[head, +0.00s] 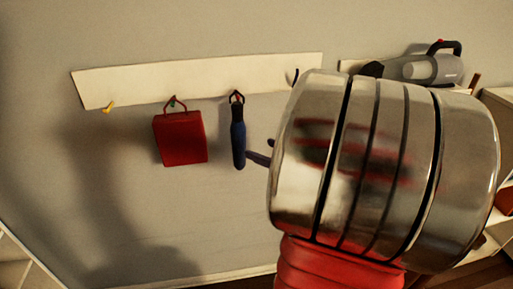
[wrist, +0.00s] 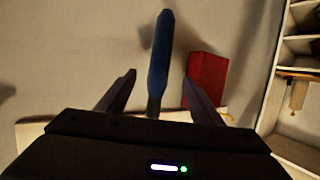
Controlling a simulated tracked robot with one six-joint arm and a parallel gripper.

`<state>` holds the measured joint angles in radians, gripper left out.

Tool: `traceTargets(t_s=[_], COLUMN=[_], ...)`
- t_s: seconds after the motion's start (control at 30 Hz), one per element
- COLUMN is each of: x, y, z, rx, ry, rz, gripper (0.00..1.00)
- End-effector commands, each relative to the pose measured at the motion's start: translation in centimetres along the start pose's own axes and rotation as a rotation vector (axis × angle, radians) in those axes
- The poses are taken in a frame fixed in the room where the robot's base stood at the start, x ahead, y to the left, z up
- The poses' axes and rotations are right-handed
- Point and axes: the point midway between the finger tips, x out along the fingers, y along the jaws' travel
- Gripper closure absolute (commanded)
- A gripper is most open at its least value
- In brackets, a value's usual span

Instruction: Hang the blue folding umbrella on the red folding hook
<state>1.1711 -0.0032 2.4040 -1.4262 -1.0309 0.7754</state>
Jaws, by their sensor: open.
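The blue folding umbrella (head: 238,142) hangs upright below the white wall board by a dark loop at its top. In the wrist view the umbrella (wrist: 160,55) shows upside down, between and beyond the two fingers. My gripper (wrist: 158,76) is open, with a gap visible on both sides of the umbrella. In the head view its dark fingers show just right of the umbrella's lower half; my arm hides the rest of it.
The white board (head: 200,77) also carries a yellow hook (head: 108,107) at the left and a dark hook (head: 296,76) at the right. A red bag (head: 180,138) hangs left of the umbrella. A grey handheld appliance (head: 432,67) and shelving are at the right.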

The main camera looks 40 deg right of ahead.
Motion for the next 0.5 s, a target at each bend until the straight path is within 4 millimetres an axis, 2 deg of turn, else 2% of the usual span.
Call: traceTargets(t_s=[0.2, 0.5], x=[-2.6, -3.8], y=[0.1, 0.0], z=[-0.1, 0.0], rx=[-0.001, 0.001], ry=[0.001, 0.000], rz=[0.003, 0.000], gripper=[0.40, 0.40])
